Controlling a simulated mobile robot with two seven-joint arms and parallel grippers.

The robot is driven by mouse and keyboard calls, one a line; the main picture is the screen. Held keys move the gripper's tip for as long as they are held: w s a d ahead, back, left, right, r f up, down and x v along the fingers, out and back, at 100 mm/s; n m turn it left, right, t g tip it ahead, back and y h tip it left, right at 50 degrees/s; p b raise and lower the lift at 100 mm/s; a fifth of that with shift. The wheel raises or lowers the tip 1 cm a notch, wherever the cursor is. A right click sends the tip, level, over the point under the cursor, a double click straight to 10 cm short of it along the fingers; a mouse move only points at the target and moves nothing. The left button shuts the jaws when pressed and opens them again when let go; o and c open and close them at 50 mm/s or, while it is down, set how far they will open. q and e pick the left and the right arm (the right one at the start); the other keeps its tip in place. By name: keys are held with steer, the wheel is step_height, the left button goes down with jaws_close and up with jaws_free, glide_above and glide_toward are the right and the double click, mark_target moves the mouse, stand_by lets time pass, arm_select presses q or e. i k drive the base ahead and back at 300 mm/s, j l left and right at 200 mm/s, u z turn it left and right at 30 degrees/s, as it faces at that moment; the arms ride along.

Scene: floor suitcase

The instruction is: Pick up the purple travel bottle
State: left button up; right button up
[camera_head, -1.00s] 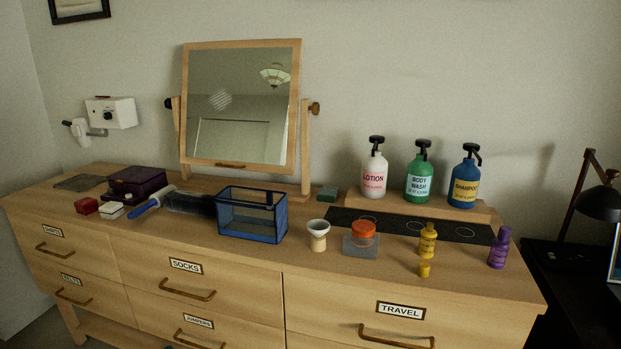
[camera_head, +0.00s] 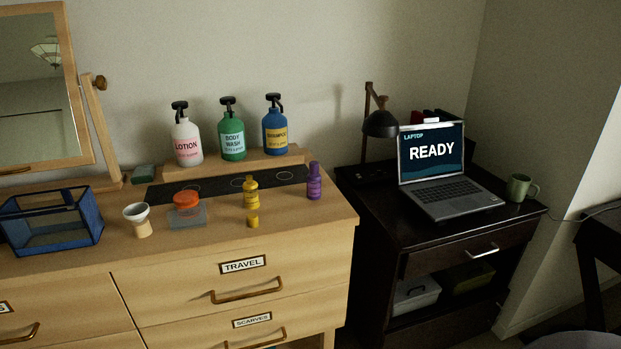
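The purple travel bottle (camera_head: 314,183) stands upright near the right end of the wooden dresser top (camera_head: 290,217). It is at the right edge of a dark mat (camera_head: 212,188); I cannot tell whether it stands on the mat. A yellow bottle (camera_head: 251,193) stands to its left, apart from it. Neither of my grippers shows in the head view.
Lotion (camera_head: 187,142), body wash (camera_head: 232,137) and shampoo (camera_head: 275,135) pump bottles stand on a raised wooden shelf behind. An orange-lidded jar (camera_head: 187,208), a shaving brush (camera_head: 138,219) and a blue mesh basket (camera_head: 52,222) are left. A dark desk with a laptop (camera_head: 441,180) stands right.

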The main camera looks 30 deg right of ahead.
mark_target(313, 181)
steer(key=l+z, duration=0.1)
steer(key=l, duration=0.35)
steer(key=i+l+z, duration=0.1)
steer(key=l, duration=0.3)
steer(key=l+z, duration=0.15)
steer(key=l, duration=0.25)
steer(key=i+l+z, duration=0.1)
steer(key=l, duration=0.35)
steer(key=i+l+z, duration=0.1)
steer(key=l, duration=0.3)
